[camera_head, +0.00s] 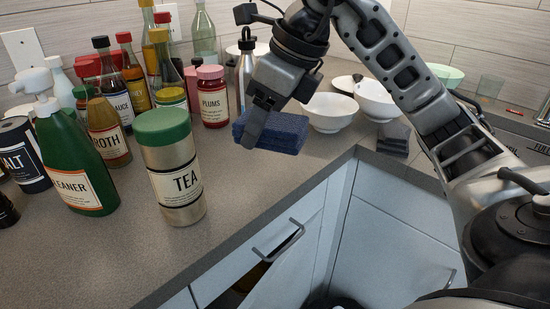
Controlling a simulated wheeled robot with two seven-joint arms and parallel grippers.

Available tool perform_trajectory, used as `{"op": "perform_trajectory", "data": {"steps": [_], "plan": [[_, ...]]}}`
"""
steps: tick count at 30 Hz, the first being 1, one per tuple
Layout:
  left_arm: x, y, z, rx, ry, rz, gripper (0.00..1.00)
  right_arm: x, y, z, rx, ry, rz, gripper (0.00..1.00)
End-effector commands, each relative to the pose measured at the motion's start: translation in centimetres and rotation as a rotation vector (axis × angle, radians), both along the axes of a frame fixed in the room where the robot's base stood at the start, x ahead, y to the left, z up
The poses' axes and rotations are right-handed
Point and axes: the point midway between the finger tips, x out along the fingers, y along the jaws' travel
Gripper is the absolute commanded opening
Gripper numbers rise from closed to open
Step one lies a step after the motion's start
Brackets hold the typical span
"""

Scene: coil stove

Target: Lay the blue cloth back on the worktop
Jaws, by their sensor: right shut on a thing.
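The blue cloth (287,133) is a folded, textured dark-blue block near the inner corner of the worktop (250,185). My right gripper (254,130) reaches down from the upper right and is shut on the cloth's left part. A finger covers some of the cloth there. Its underside sits at or just above the worktop; I cannot tell whether it touches. My left gripper is not in view.
A tea canister (176,165), a green cleaner bottle (75,160) and a plums jar (212,97) stand left of the cloth. White bowls (331,112) stand behind it, and a small grey folded item (394,138) lies to the right. A drawer (275,262) below stands partly open.

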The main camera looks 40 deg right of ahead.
Motion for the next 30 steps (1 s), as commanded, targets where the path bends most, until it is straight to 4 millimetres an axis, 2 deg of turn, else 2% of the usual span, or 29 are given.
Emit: {"op": "perform_trajectory", "data": {"steps": [4, 11, 15, 19, 26, 30], "plan": [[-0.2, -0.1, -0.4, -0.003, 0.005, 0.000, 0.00, 1.4, -2.0, -1.2, 0.001, 0.008, -0.026, 0.33], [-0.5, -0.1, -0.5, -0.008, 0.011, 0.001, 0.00, 5.1, -6.3, -3.6, 0.004, 0.008, -0.023, 0.33], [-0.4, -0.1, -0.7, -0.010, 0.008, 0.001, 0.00, 6.6, -8.2, -6.3, 0.001, 0.009, -0.017, 0.33], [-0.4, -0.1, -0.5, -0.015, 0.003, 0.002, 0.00, 7.7, -9.4, -8.0, 0.001, 0.006, -0.017, 0.33], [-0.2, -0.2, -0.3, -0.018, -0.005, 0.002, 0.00, 8.5, -10.4, -9.5, 0.001, 0.004, -0.015, 0.33], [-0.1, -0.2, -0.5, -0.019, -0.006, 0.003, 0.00, 8.7, -10.6, -11.8, 0.001, 0.008, -0.013, 0.33]]}}
